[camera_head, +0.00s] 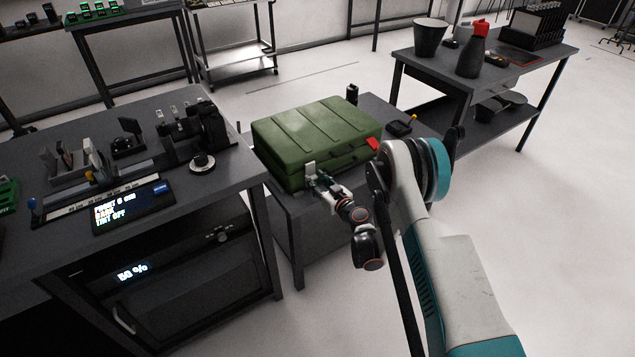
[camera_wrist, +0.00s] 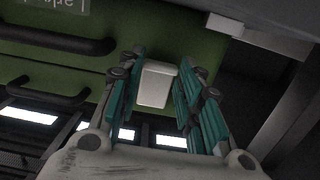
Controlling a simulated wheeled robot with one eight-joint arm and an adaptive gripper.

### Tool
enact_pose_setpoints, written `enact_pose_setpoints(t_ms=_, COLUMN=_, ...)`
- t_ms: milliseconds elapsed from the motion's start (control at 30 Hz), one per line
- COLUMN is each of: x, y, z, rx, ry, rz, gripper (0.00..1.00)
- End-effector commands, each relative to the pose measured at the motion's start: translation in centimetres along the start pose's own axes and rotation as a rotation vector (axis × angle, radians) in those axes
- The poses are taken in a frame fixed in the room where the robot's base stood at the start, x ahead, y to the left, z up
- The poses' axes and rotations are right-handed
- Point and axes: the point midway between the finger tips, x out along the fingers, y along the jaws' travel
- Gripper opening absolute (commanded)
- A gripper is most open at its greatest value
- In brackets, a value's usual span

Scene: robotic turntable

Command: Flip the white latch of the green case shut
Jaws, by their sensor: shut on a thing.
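The green case (camera_head: 315,130) lies with its lid down on a low dark table. Its white latch (camera_head: 310,168) is at the left end of the front side, and a red latch (camera_head: 372,144) is at the right end. My gripper (camera_head: 319,183) is at the front left of the case, at the white latch. In the wrist view, the teal fingers of my gripper (camera_wrist: 161,64) are on both sides of the white latch (camera_wrist: 154,86) and hold it. The case's green side (camera_wrist: 150,30) is behind it. The latch's hinge is hard to make out.
A bench with instruments (camera_head: 230,170) stands close on the left. A small black item (camera_head: 352,93) and a dark tray (camera_head: 399,127) are on the low table behind and right of the case. Black handles (camera_wrist: 60,40) stick out from the case front.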

Motion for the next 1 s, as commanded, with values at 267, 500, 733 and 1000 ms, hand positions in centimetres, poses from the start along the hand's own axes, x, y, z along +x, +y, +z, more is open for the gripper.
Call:
enact_pose_setpoints(t_ms=267, x=0.0, y=0.0, z=0.0, rx=0.000, ry=0.000, rz=0.000, gripper=0.40)
enact_pose_setpoints(t_ms=500, x=0.0, y=0.0, z=0.0, rx=0.000, ry=-0.001, rz=0.000, gripper=0.53)
enact_pose_setpoints(t_ms=733, x=0.0, y=0.0, z=-0.4, rx=0.000, ry=-0.001, rz=0.000, gripper=0.53)
enact_pose_setpoints(t_ms=1000, x=-0.4, y=0.0, z=-4.0, rx=0.000, ry=-0.001, rz=0.000, gripper=0.53)
